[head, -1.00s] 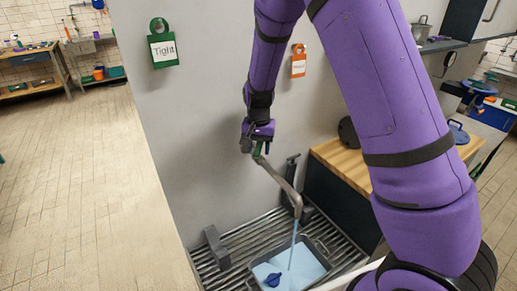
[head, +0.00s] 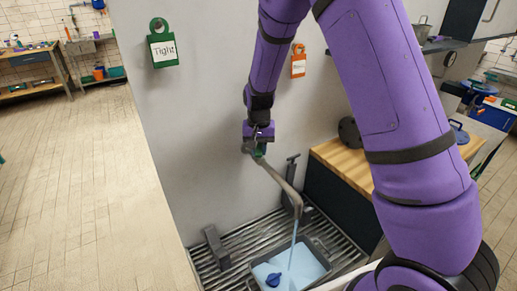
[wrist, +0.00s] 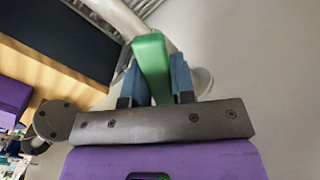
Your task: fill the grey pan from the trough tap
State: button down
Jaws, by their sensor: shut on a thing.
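The grey pan (head: 325,250) stands on the slatted trough grate under the spout, with pale blue water (head: 305,266) in it. The trough tap (head: 284,187) is a grey bent pipe coming off the wall. A thin blue stream (head: 293,243) runs from its mouth into the pan. The tap's green lever (wrist: 151,62) lies between the blue finger pads in the wrist view. My gripper (head: 257,153) is shut on that lever, above and left of the pan. A dark blue object (head: 273,279) shows in the pan's water. The pan's near edge is cut off by the picture.
Grey brackets (head: 216,247) stand on the grate (head: 245,240) left of and behind the pan. A wooden counter (head: 345,160) is to the right. A green "Tight" tag (head: 163,48) and an orange tag (head: 298,62) hang on the wall. The floor at left is clear.

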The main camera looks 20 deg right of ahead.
aim_at(259, 146)
jog(key=c, duration=1)
grip_release()
jog(key=shift+o, duration=0.2)
notch_tip(259, 146, up, 11)
jog(key=shift+f, duration=0.1)
